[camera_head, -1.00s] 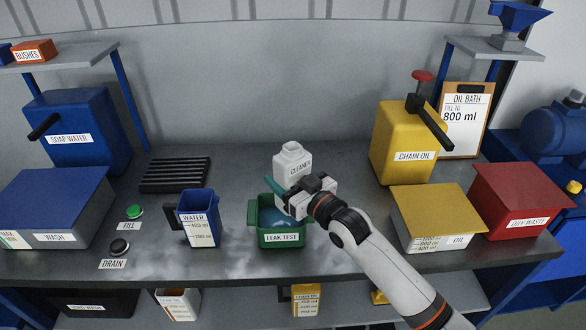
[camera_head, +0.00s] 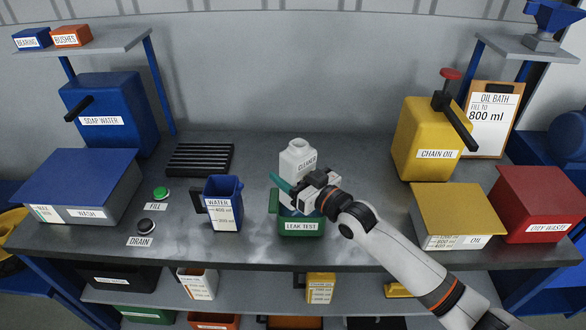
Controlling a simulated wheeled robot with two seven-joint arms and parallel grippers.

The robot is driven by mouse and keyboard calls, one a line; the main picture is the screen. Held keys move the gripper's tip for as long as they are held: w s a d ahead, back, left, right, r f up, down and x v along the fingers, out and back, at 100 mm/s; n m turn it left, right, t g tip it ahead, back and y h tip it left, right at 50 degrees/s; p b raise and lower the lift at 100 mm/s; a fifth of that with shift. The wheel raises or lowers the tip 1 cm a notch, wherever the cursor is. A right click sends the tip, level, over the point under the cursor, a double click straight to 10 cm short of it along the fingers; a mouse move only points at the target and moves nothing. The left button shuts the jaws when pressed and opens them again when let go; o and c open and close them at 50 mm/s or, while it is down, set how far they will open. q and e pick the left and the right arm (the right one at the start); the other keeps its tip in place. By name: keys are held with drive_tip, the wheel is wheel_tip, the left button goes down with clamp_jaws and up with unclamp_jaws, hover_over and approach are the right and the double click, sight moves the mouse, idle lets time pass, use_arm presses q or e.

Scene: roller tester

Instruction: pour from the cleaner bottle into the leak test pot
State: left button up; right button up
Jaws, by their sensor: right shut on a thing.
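The green leak test pot (camera_head: 302,227) stands on the bench just in front of and below the bottle. My left gripper is out of view.
A blue water jug (camera_head: 223,203) stands left of the pot, near a black slatted rack (camera_head: 200,158). A yellow oil box (camera_head: 460,212), red oily waste box (camera_head: 543,203) and yellow chain oil can (camera_head: 428,138) stand to the right. Bench (camera_head: 180,240) space left of the pot is partly clear.

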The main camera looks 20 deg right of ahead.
sight(279, 174)
drive_tip(key=shift+s+a+r+m+p, duration=0.3)
drive_tip(key=shift+a+m+p, duration=0.2)
drive_tip(key=shift+m+p, duration=0.2)
drive_tip(key=shift+s+a+r+m+p, duration=0.25)
drive_tip(key=shift+a+m+p, duration=0.2)
drive_tip(key=shift+m+p, duration=0.2)
drive_tip(key=shift+f, duration=0.15)
drive_tip(key=shift+a, duration=0.1)
drive_tip(key=shift+s+a+m+p, duration=0.25)
drive_tip(key=shift+a+m+p, duration=0.1)
drive_tip(key=shift+m+p, duration=0.3)
drive_tip(key=shift+s+a+m+p, duration=0.3)
drive_tip(key=shift+a+m+p, duration=0.35)
drive_tip(key=shift+m, duration=0.45)
drive_tip(key=shift+s+a+f+m+p, duration=0.1)
drive_tip(key=shift+s+a+m+p, duration=0.15)
drive_tip(key=shift+m, duration=0.45)
drive_tip(key=shift+s+a+f+m+p, duration=0.15)
drive_tip(key=shift+a+m, duration=0.2)
drive_tip(key=shift+m, duration=0.35)
idle(0.8)
drive_tip(key=shift+s+a+f+m, duration=0.15)
drive_tip(key=shift+a+f+m, duration=0.1)
drive_tip(key=shift+m, duration=0.45)
drive_tip(key=shift+s+a+f+m, duration=0.1)
drive_tip(key=shift+a+f+m, duration=0.15)
drive_tip(key=shift+m, duration=0.45)
idle(1.0)
